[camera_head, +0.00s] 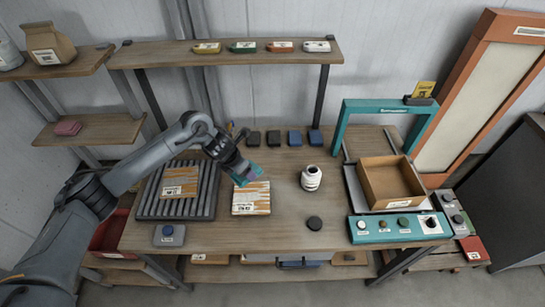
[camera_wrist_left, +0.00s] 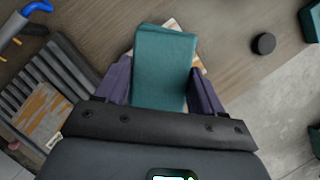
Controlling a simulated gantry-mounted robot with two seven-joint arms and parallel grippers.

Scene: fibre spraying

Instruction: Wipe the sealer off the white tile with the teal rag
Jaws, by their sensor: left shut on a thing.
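My left gripper (camera_head: 243,171) is shut on the teal rag (camera_head: 254,173). In the left wrist view the folded rag (camera_wrist_left: 165,68) sits between the purple fingers of the gripper (camera_wrist_left: 163,90). The white tile (camera_head: 251,200) with orange-brown streaks and a label lies on the bench just under and in front of the rag. In the left wrist view the rag hides most of the tile, and only its edges show. I cannot tell whether the rag touches the tile. My right gripper is not in view.
A similar streaked tile (camera_head: 180,183) lies on a dark ribbed rack (camera_head: 205,205) at left. A white bottle (camera_head: 311,178) and a black cap (camera_head: 314,223) stand right of the tile. A teal machine (camera_head: 372,229) with a cardboard box (camera_head: 389,183) is at right. Bench between is clear.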

